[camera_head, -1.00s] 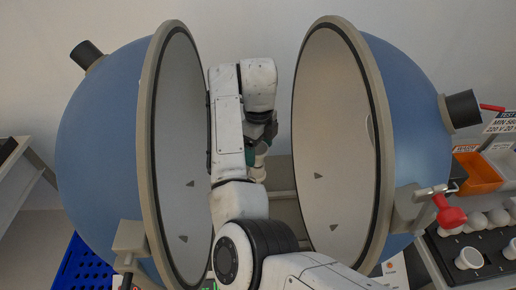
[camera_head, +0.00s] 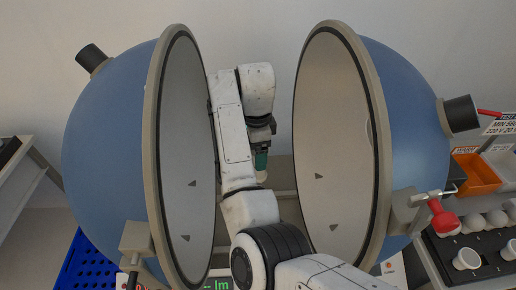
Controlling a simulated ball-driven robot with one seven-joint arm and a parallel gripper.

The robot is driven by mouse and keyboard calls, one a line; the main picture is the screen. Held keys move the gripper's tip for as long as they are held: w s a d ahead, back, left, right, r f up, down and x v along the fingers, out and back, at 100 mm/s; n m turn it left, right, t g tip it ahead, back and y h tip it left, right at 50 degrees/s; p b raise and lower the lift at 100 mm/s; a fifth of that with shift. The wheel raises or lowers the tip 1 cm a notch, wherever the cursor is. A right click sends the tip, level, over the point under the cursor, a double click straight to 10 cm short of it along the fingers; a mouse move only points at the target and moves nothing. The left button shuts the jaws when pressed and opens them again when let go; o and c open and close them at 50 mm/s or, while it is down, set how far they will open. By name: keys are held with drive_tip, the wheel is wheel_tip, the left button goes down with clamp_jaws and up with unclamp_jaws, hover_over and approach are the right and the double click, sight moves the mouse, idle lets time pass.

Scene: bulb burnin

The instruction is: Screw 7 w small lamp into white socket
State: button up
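My gripper (camera_head: 261,160) points down between the two halves of an open blue sphere, the left half (camera_head: 110,140) and the right half (camera_head: 408,120). A small pale rounded thing (camera_head: 262,175) shows just under the fingertips and may be the lamp. Whether the fingers are shut on it cannot be told at this size. The white socket is not visible; my arm hides much of the space between the halves.
At right, a dark rack (camera_head: 480,255) carries several white bulbs, with an orange bin (camera_head: 478,172) behind it. A red-knobbed latch (camera_head: 443,219) juts from the right half. A blue perforated crate (camera_head: 84,266) lies lower left. The hemisphere rims stand close on both sides of my arm.

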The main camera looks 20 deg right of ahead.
drive_tip(key=n, duration=0.7)
drive_tip(key=shift+a, duration=0.2)
drive_tip(key=n, duration=0.6)
drive_tip(key=shift+a+n, duration=0.2)
drive_tip(key=shift+n, duration=0.1)
drive_tip(key=shift+c, duration=0.2)
